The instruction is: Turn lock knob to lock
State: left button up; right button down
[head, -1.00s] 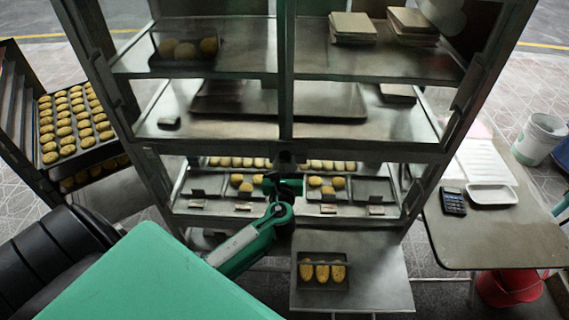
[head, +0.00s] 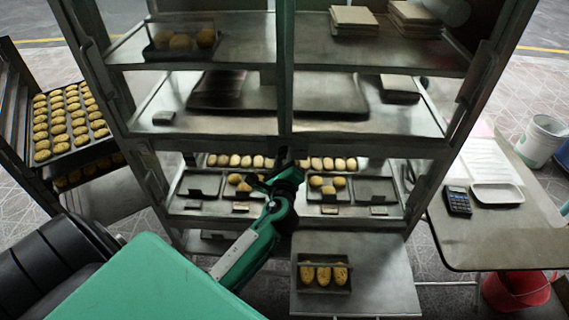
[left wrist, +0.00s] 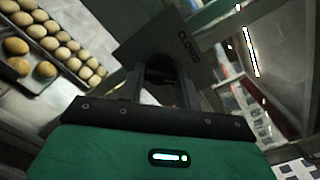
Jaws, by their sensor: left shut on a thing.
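The lock knob (left wrist: 160,72) sits on the middle of the cabinet front, mostly hidden by my gripper. In the left wrist view a dark plate marked "CLOSED" (left wrist: 170,40) is just beyond it, tilted in the picture. My left gripper (left wrist: 162,78) is shut on the knob, one finger on each side of it. In the head view my left gripper (head: 284,166) is at the cabinet's central post, tilted, and covers the knob. The knob's exact angle cannot be told. My right gripper is not in view.
The glass-fronted cabinet (head: 220,151) holds trays of buns and boards. A small shelf (head: 385,275) with a bread tray (head: 323,288) juts out below. A bun rack (head: 72,128) stands left; a table (head: 500,240) with a calculator (head: 457,200) stands right.

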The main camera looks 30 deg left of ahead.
pick_arm(q)
jog(key=shift+r+n+b, duration=0.1)
jog(key=shift+n+b, duration=2.1)
jog(key=shift+n, duration=2.4)
jog(key=o, duration=1)
jog(key=shift+c, duration=0.2)
